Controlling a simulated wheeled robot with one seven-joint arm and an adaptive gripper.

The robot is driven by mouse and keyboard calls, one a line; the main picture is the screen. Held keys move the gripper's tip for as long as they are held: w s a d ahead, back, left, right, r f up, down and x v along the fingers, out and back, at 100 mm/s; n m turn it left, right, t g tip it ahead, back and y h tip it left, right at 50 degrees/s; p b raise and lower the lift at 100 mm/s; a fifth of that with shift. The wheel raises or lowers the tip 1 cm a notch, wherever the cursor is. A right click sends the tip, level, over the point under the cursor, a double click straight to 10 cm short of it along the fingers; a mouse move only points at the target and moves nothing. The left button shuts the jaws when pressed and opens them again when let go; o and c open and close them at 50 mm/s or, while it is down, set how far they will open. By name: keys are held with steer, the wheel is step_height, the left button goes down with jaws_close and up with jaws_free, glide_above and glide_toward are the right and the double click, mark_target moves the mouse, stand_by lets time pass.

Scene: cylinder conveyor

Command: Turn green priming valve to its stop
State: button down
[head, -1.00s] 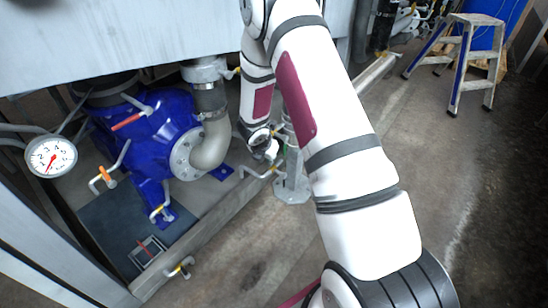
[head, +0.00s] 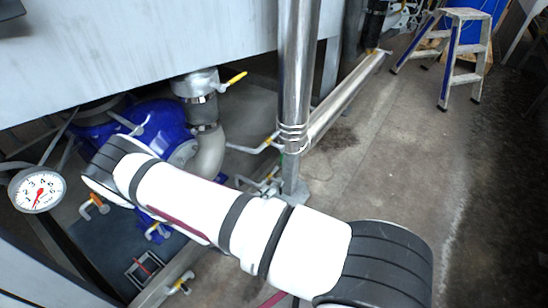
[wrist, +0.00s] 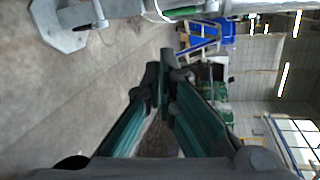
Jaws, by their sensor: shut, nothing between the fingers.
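The steel standpipe (head: 297,70) rises right of the blue pump. A small green part, probably the green priming valve, shows at the top edge of the wrist view (wrist: 180,12) beside the pipe (wrist: 120,8); the frame cuts it off, so its handle position cannot be told. My gripper (wrist: 158,82) is shut and empty in the wrist view, its fingers pointing past the pipe into open room. It is apart from the green part. In the head view my gripper is not seen; my white arm crosses the lower middle.
The blue pump (head: 160,118) is partly behind my arm. A gauge (head: 38,190) stands at left. Yellow-handled valves (head: 236,79) sit on the pipework. The pipe's foot plate (wrist: 65,25) is on the floor. A step ladder (head: 463,58) is at back right; floor between is clear.

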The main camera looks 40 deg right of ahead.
mark_target(281, 159)
steer(key=w+d+n+b, duration=0.1)
steer(key=w+d, duration=0.1)
steer(key=d, duration=0.1)
steer(key=w+d+n+t+b, duration=0.1)
steer(key=w+d+b, duration=0.1)
steer(key=w+d, duration=0.1)
steer(key=w+d+n+t+b, duration=0.1)
steer(key=w+d, duration=0.2)
steer(key=d, duration=0.1)
steer(key=shift+d+h, duration=0.3)
steer(key=shift+d, duration=0.05)
steer(key=shift+w+d+b, duration=0.15)
steer(key=shift+d+b, duration=0.05)
steer(key=shift+b, duration=0.1)
steer(key=shift+w+d+f+p, duration=0.1)
steer(key=shift+w+d+p, duration=0.25)
steer(key=shift+d, duration=0.3)
steer(key=f+p+v, duration=0.1)
steer(key=p+v, duration=0.2)
steer(key=v, duration=1.1)
steer(key=shift+s+a+f+p, duration=0.25)
steer(key=shift+f+p, duration=0.1)
steer(key=shift+f, duration=0.1)
